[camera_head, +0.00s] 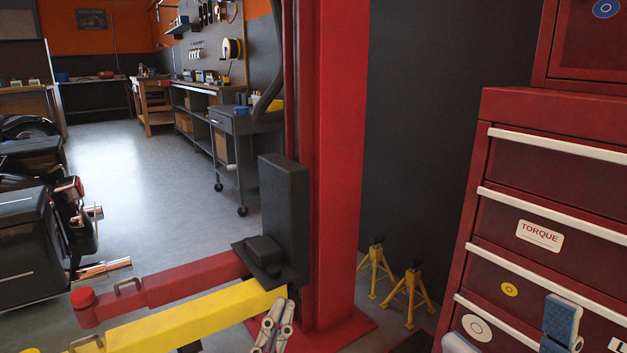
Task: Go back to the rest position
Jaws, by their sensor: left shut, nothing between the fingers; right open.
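My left gripper (273,325) shows at the bottom middle as pale grey finger links. It is shut and empty, in front of the base of the red lift post (338,160) and close to the end of the yellow lift arm (190,322). My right gripper (560,323) shows at the lower right, in front of the red tool cabinet (505,215). It is open, with a blue-grey pad in view, and holds nothing that I can see. The lower parts of both grippers are cut off by the frame's bottom edge.
A red lift arm (165,283) lies behind the yellow one. Two yellow jack stands (408,298) stand between post and cabinet. A dark motorcycle (40,220) is at the left. Workbenches (225,125) line the back. The grey floor (140,170) between is clear.

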